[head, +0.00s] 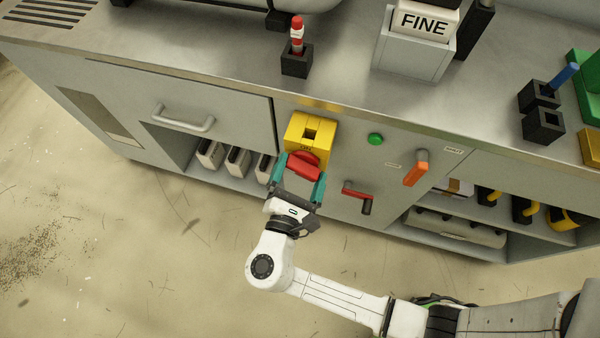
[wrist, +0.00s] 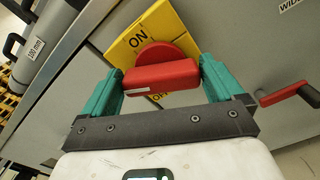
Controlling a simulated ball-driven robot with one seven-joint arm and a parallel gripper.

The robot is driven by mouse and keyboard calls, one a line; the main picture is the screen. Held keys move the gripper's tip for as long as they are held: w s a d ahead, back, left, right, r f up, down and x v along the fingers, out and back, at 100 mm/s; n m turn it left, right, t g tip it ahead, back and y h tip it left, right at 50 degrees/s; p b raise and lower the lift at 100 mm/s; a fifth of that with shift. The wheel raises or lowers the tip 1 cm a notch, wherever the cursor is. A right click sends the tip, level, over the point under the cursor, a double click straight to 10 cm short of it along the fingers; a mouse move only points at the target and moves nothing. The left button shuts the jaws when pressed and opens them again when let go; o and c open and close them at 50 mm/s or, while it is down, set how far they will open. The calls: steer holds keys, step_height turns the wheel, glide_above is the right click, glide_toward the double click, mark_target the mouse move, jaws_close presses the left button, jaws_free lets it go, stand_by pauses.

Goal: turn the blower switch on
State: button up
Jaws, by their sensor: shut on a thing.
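The blower switch is a red rotary knob (head: 304,165) on a yellow plate with a raised yellow block (head: 322,127) on the cabinet front. In the wrist view the red knob (wrist: 160,74) has a bar with a white mark near its left end. The yellow plate (wrist: 178,23) reads ON above the knob and OFF below it, the latter partly covered. My gripper (head: 302,168) has teal fingers, one at each end of the bar. It is shut on the knob, as the wrist view of my gripper (wrist: 162,72) also shows.
Right of the switch are a green button (head: 375,139), an orange lever (head: 417,168) and a red crank (head: 357,195). A drawer handle (head: 183,118) sticks out at left. The countertop holds a FINE-labelled box (head: 414,55). The floor below is open.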

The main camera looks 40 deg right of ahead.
steer(key=m+b, duration=0.1)
steer(key=m, duration=0.1)
steer(key=m+b, duration=0.1)
steer(key=m, duration=0.1)
steer(key=m+b, duration=0.1)
steer(key=m, duration=0.1)
steer(key=shift+s+f+m+b, duration=0.15)
steer(key=shift+f+m+b, duration=0.15)
steer(key=shift+f, duration=0.05)
steer(key=m+b, duration=0.3)
steer(key=m, duration=0.1)
steer(key=shift+d+m+b, duration=0.1)
steer(key=shift+m+b, duration=0.6)
steer(key=shift+m, duration=0.3)
steer(key=o, duration=0.7)
steer(key=v, duration=1.1)
